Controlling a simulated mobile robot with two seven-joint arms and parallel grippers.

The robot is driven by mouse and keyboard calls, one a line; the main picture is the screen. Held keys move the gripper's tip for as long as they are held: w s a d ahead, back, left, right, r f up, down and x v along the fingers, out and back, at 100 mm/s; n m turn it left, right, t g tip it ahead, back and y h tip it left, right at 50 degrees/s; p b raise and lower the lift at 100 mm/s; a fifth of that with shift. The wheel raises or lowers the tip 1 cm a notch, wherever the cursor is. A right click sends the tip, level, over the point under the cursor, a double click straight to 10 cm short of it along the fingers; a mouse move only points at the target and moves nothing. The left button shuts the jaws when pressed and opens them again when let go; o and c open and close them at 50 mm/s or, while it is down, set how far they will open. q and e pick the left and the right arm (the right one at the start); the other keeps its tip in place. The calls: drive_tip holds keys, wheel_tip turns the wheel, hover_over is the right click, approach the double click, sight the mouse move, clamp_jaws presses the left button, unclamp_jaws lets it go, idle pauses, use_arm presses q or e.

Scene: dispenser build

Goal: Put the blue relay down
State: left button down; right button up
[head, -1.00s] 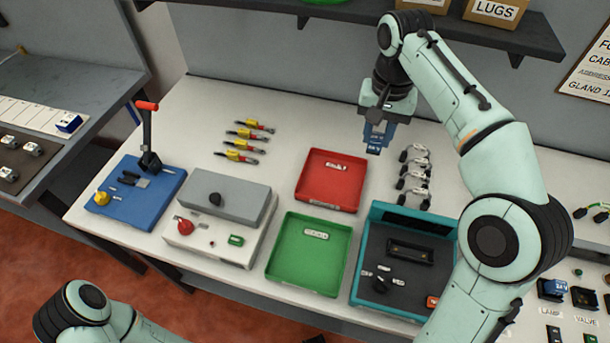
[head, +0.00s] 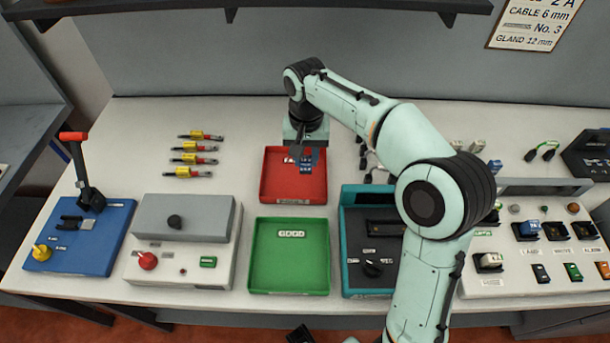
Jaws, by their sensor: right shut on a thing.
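The blue relay (head: 306,161) is held in my right gripper (head: 306,150), which points down over the red tray (head: 292,190). The relay appears against the back right part of the tray; I cannot tell whether it touches the floor of the tray. The gripper's fingers are partly hidden by its own body. A white label lies in the red tray, partly covered by the gripper. A small dark piece of my left gripper may show at the bottom edge, but its jaws cannot be made out.
A green tray (head: 290,275) stands in front of the red one. A grey box station (head: 185,222) and a blue lever press (head: 82,240) stand left. A teal-edged fixture (head: 370,270) and a switch panel (head: 540,285) stand right. Yellow-and-red cables (head: 195,160) lie behind.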

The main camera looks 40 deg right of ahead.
sight(306, 158)
drive_tip(key=shift+f+b, duration=0.45)
drive_tip(key=shift+f, duration=2.7)
drive_tip(key=shift+f, duration=0.2)
drive_tip(key=o, duration=1)
drive_tip(key=shift+r, duration=0.1)
wheel_tip(306, 158, up, 12)
drive_tip(key=shift+r+p, duration=0.15)
drive_tip(key=shift+p, duration=1.1)
